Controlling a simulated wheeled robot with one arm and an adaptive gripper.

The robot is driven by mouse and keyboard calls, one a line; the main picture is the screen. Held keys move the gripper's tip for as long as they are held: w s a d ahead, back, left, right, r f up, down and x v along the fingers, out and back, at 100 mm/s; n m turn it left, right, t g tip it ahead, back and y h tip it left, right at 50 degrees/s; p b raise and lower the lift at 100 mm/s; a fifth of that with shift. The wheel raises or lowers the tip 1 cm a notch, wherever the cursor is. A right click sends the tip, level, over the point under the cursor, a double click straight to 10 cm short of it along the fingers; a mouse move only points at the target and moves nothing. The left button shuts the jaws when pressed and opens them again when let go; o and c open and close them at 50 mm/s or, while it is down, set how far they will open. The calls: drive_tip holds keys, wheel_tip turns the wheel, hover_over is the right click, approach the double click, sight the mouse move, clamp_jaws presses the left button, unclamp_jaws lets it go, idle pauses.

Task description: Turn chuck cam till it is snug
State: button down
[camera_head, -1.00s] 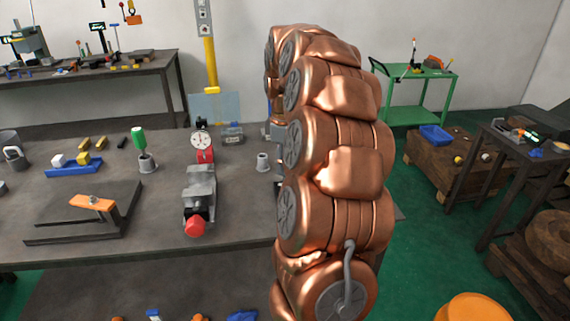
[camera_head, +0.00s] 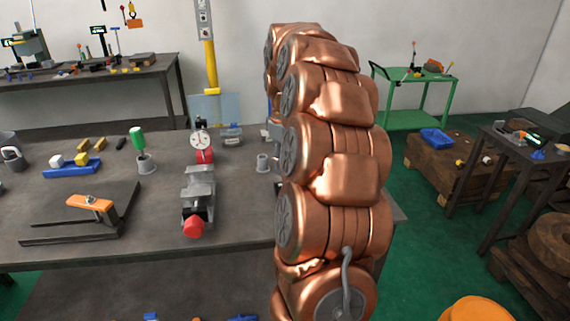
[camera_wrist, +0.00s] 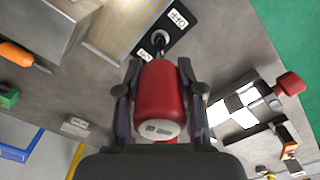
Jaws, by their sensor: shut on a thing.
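In the wrist view my gripper (camera_wrist: 159,72) is shut on a red rounded handle (camera_wrist: 159,90), with one finger on each side of it. The handle has a pale grey end cap facing the camera. Its far end meets a dark metal eye or rod on a black plate (camera_wrist: 176,28) with white labels. I take this red handle to be the chuck cam's handle; the chuck body cannot be made out. In the head view my own copper arm hides the gripper, the handle and that part of the bench.
The bench (camera_head: 110,222) carries a grey vise (camera_head: 198,187) with a red knob, a dial gauge (camera_head: 201,142), a blue tray (camera_head: 71,168) and an orange-handled tool (camera_head: 90,203).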

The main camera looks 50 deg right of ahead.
idle(0.4)
drive_tip(key=shift+m+b, duration=0.85)
drive_tip(key=shift+m, duration=0.95)
drive_tip(key=shift+n, duration=0.4)
drive_tip(key=shift+r+p, duration=0.6)
drive_tip(key=shift+r, duration=0.25)
